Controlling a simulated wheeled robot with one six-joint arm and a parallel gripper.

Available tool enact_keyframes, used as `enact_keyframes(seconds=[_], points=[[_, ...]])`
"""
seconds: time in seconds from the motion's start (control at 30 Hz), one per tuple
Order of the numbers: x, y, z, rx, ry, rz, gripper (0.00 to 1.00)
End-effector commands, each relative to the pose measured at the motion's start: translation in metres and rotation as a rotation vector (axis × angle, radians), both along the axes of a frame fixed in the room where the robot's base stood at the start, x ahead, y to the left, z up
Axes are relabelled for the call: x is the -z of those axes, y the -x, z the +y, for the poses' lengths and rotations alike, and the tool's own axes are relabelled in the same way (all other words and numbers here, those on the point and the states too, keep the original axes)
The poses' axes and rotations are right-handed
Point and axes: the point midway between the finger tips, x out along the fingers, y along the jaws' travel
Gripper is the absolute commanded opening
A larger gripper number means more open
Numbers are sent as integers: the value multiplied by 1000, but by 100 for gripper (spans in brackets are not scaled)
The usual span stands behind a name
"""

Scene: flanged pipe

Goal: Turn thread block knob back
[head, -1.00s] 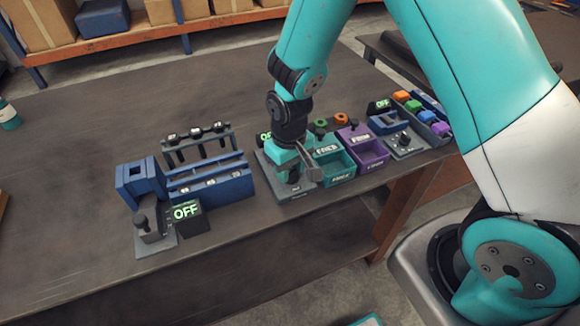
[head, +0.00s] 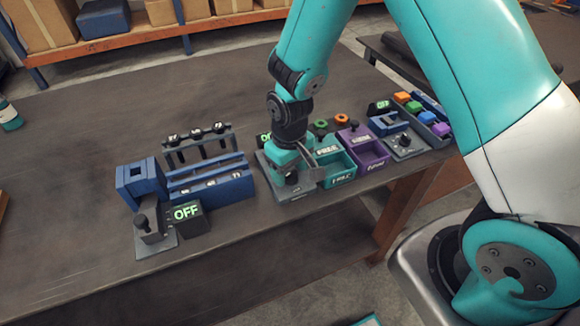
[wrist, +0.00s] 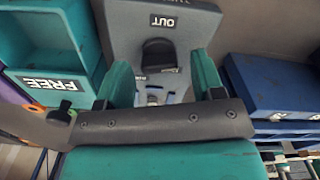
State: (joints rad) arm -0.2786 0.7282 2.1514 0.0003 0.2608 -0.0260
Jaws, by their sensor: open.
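In the wrist view a dark knob (wrist: 158,54) stands on a grey block (wrist: 190,42) marked "OUT". My gripper (wrist: 160,72) is open, with one teal finger on each side of the knob's near side. No contact between fingers and knob shows. In the head view my gripper (head: 288,160) is low over the grey block (head: 276,186) in the middle of the bench, and the dark knob (head: 291,178) shows below it. Lettering below the knob is partly covered by my gripper. The block's lit sign (head: 264,138) is mostly hidden behind my arm.
A teal bin (head: 342,178) and a purple bin (head: 372,162) stand just right of the block. A blue rack (head: 225,186) stands to the left, with an "OFF" sign (head: 186,212) before it. Another knob station (head: 405,143) is at the right. The bench's left part is clear.

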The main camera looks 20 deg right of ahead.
Motion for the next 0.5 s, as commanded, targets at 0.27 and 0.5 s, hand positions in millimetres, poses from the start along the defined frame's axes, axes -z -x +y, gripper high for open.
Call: enact_keyframes(seconds=[0.27,0.5], points=[[-25,-1,0,0,-2,-6,62],[-85,-1,0,0,-2,-7,62]])
